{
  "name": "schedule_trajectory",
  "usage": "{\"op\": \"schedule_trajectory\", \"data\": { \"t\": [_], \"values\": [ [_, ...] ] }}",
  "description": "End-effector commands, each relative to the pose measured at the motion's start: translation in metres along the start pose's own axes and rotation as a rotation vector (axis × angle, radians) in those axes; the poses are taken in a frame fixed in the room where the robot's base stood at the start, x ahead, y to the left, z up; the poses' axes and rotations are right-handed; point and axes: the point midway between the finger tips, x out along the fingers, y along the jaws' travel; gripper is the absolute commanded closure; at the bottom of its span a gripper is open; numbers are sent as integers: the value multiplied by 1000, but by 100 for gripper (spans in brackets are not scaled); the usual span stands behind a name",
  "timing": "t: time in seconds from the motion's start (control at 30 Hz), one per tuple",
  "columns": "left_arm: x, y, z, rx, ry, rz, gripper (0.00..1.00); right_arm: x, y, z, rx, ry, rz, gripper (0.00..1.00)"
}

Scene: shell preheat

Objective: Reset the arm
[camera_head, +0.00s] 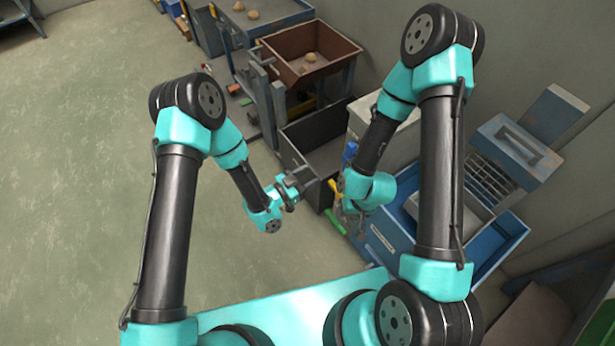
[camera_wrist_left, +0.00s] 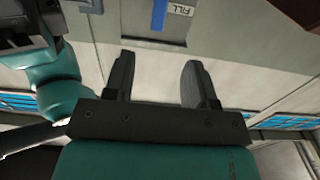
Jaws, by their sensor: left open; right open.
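My left gripper (camera_head: 306,180) is in the middle of the head view, in front of a dark open-topped bin (camera_head: 318,138). In the left wrist view its two dark fingers (camera_wrist_left: 158,82) are spread apart with nothing between them. My right gripper (camera_head: 348,208) is a little lower and to the right, close to the left one. It is small and partly hidden by its own teal wrist, and I see nothing held in it.
A blue open box (camera_head: 490,248) with a raised grey-blue lid stands at the right. A yellow handle (camera_head: 335,186) is close to both grippers. The floor at left is clear.

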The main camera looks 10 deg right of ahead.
Motion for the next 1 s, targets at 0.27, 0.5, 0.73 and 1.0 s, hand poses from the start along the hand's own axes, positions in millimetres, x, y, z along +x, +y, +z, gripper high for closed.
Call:
{"op": "schedule_trajectory", "data": {
  "t": [0.27,0.5,0.73,1.0],
  "values": [
    [0,0,0,-1,-3,-1,49,0,0,0,0,0,0,57],
    [-32,-28,15,-70,-151,-85,49,0,0,0,0,0,0,57],
    [-135,-69,51,-328,-503,-311,49,0,0,0,0,0,0,57],
    [-284,-56,72,-807,-867,-613,49,0,0,0,0,0,0,57]
  ]
}}
